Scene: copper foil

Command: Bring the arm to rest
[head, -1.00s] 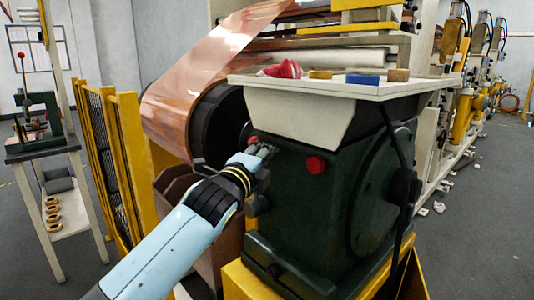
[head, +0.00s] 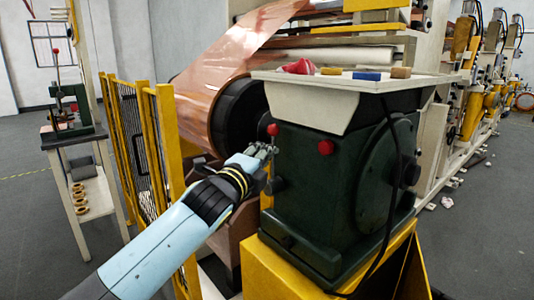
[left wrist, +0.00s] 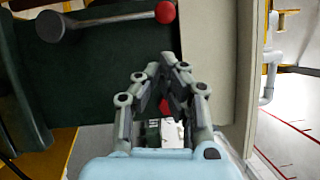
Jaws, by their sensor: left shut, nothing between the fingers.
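My left gripper (head: 262,152) is at the left side of the dark green machine housing (head: 310,185), by a red-knobbed lever (head: 272,130). In the left wrist view its fingers (left wrist: 170,68) are closed together with nothing between them. The grey lever with its red ball (left wrist: 165,12) lies beyond the fingertips there, apart from them. A second red knob (head: 325,147) is on the front of the housing. My right gripper is not in view.
A copper foil roll (head: 195,110) stands behind. A yellow fence (head: 165,170) is close to my left arm.

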